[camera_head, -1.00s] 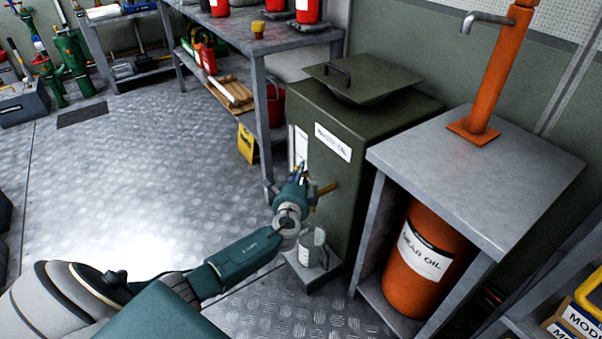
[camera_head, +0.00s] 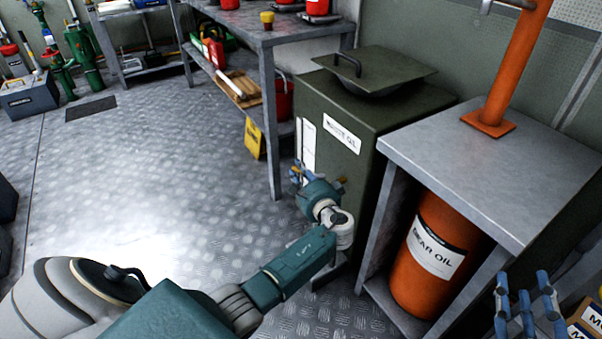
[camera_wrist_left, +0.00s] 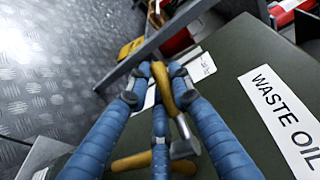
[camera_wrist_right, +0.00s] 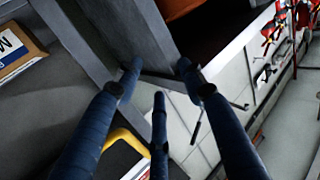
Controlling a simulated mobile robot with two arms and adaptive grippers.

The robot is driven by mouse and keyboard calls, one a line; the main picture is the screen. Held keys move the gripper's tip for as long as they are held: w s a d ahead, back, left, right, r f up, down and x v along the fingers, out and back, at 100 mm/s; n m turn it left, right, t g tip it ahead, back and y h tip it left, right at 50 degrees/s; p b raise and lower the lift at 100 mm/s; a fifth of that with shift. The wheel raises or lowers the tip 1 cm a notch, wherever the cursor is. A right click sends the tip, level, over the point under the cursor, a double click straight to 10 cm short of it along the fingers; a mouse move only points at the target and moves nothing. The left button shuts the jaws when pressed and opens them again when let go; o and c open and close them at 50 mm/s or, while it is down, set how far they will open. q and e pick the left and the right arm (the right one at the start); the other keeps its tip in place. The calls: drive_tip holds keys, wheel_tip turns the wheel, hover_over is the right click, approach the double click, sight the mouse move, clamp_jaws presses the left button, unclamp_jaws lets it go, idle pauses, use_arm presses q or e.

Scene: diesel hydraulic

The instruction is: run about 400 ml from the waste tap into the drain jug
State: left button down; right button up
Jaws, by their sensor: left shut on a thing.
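The olive waste-oil tank (camera_head: 385,105) stands right of centre, with a "WASTE OIL" label (camera_head: 342,134) that also shows in the left wrist view (camera_wrist_left: 285,115). A brass tap (camera_wrist_left: 140,160) is low on its front, with a brass lever (camera_wrist_left: 160,80) above; a bit of brass shows in the head view (camera_head: 341,181). My left gripper (camera_head: 300,172) is shut on the lever, its fingers (camera_wrist_left: 155,85) around it. The drain jug is hidden behind my left wrist. Any flow of oil is hidden. My right gripper (camera_head: 524,284) is open and empty at the lower right.
A grey stand (camera_head: 470,175) right of the tank carries an orange pump column (camera_head: 512,70) and shelters an orange gear oil drum (camera_head: 430,255). A bench (camera_head: 275,35) with a yellow sign (camera_head: 254,138) below stands behind. The floor (camera_head: 160,170) at left is clear.

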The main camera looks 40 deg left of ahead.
use_arm(q)
drive_tip(key=shift+s+f, duration=0.1)
use_arm(e)
drive_tip(key=shift+a+r+t, duration=0.15)
drive_tip(key=shift+r+t, duration=0.25)
drive_tip(key=shift+r, duration=0.4)
use_arm(q)
drive_tip(key=c, duration=1.8)
unclamp_jaws()
drive_tip(key=shift+d, duration=0.1)
drive_tip(key=v, duration=1.2)
drive_tip(key=shift+d, duration=0.1)
